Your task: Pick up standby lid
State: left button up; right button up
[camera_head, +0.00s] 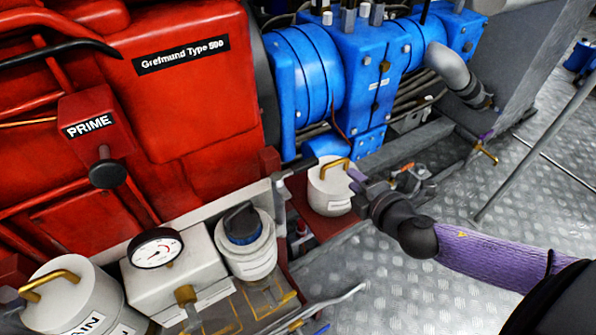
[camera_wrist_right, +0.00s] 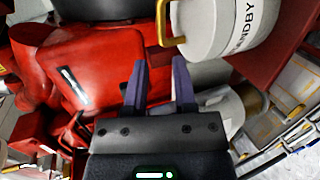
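The standby lid is white and round, with a gold handle (camera_head: 337,163). It tops a white canister (camera_head: 325,190) between the red and blue machinery. The wrist view shows the lid (camera_wrist_right: 215,25) at upper right, lettered "...NDBY", its gold handle (camera_wrist_right: 165,25) beyond the fingers. My right gripper (camera_head: 356,176) is just right of the handle in the head view. In the wrist view its two purple fingers (camera_wrist_right: 160,82) are apart with nothing between them. Whether a finger touches the handle cannot be told. My left gripper is not in view.
A white canister marked "...AIN" (camera_head: 75,300), a gauge box (camera_head: 172,272) and a dark-capped white canister (camera_head: 245,245) stand at lower left. A red engine (camera_head: 190,100) and blue pump (camera_head: 340,75) are behind. Metal floor (camera_head: 520,200) lies open at right.

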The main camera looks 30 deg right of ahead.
aim_at(336, 161)
jog(key=b+x, duration=0.2)
jog(key=x, duration=0.2)
jog(key=b+x, duration=0.3)
jog(key=x, duration=0.1)
jog(key=shift+w+d+f, duration=0.25)
jog(key=shift+f, duration=0.05)
jog(key=shift+w, duration=0.15)
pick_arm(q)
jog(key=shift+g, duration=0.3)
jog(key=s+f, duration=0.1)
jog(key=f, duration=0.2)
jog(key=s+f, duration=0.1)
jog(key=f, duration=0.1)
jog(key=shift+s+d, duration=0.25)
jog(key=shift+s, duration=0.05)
pick_arm(e)
jog(key=shift+r, duration=0.1)
grip_shut()
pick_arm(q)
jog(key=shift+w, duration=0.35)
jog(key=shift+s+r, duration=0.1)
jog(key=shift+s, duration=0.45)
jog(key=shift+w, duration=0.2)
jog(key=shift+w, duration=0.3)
